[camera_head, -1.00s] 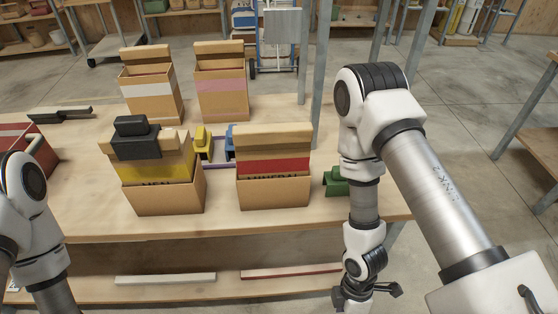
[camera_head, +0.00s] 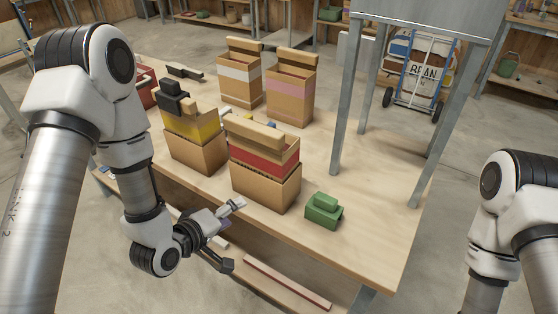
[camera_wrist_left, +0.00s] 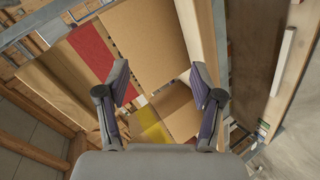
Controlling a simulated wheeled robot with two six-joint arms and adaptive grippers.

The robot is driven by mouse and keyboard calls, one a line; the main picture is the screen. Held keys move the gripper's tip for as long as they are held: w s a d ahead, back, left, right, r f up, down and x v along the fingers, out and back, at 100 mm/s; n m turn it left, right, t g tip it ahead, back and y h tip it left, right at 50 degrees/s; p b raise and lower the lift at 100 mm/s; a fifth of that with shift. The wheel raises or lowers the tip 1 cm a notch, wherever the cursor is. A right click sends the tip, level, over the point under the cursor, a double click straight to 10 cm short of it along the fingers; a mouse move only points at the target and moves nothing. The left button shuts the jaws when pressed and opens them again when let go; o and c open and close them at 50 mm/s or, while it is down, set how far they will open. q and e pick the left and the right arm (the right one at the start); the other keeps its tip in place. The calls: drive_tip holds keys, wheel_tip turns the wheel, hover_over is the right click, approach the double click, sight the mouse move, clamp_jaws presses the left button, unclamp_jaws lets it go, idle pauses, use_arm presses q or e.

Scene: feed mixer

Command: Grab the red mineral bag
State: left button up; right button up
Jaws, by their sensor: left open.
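The red mineral bag (camera_head: 262,182) stands upright on the table, a brown box-like bag with a red band and a folded tan top. My left gripper (camera_head: 230,236) is open and empty, in front of the bag's lower front and beyond the table's front edge, apparently apart from it. In the left wrist view, the two spread fingers (camera_wrist_left: 160,96) have the bag's brown side and red band (camera_wrist_left: 90,48) ahead of them, up and left. My right arm shows at the right edge; its gripper is out of the picture.
The yellow-banded bag (camera_head: 195,143) stands close left of the red one, with a dark block on top. A green block (camera_head: 323,211) sits to the right. White-banded (camera_head: 240,80) and pink-banded (camera_head: 291,90) bags stand behind. The table's right part is clear around the metal legs (camera_head: 345,110).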

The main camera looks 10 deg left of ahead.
sight(255, 136)
use_arm(q)
drive_tip(key=w+r+n+t+h, duration=0.1)
drive_tip(key=w+r+n+t, duration=0.1)
drive_tip(key=r, duration=0.5)
drive_tip(key=w+r+n+t+h, duration=0.2)
drive_tip(key=r+t, duration=0.1)
drive_tip(key=r, duration=0.4)
drive_tip(key=p+x, duration=0.3)
drive_tip(key=x, duration=0.3)
drive_tip(key=shift+w+d, duration=0.15)
drive_tip(key=shift+d, duration=0.15)
drive_tip(key=shift+w+f, duration=0.15)
drive_tip(key=shift+w, duration=0.1)
clamp_jaws()
